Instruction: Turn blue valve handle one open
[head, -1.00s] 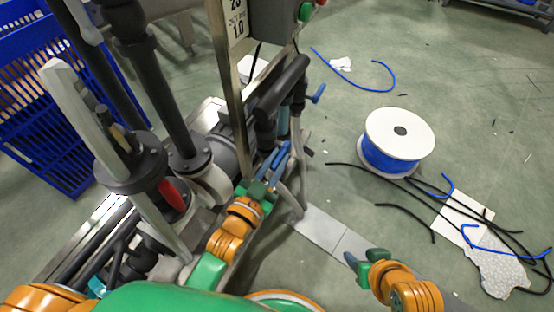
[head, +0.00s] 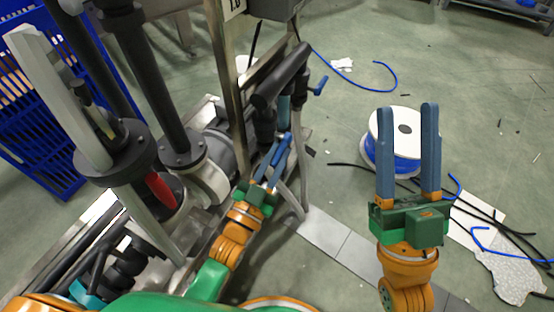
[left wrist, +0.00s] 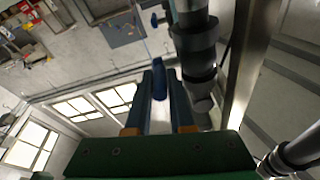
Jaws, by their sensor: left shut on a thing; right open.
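My left gripper (head: 281,141) is at the pipework left of the middle in the head view, with its blue fingers closed together beside a dark vertical pipe. In the left wrist view, a blue valve handle (left wrist: 159,78) stands between its fingertips, and the gripper is shut on it. In the head view this handle cannot be told apart from the blue fingers. Another blue handle (head: 319,86) sticks out from the pipe farther up, clear of the gripper. It cannot be told which handle is number one. My right gripper (head: 408,108) is open and empty, fingers pointing up the picture.
A white cable spool (head: 382,125) wound with blue stands behind the right gripper. Black and blue hoses lie on the floor around it. Thick black pipes (head: 152,75), a metal post (head: 228,80) and a blue crate (head: 40,150) crowd the left. The upper right floor is mostly clear.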

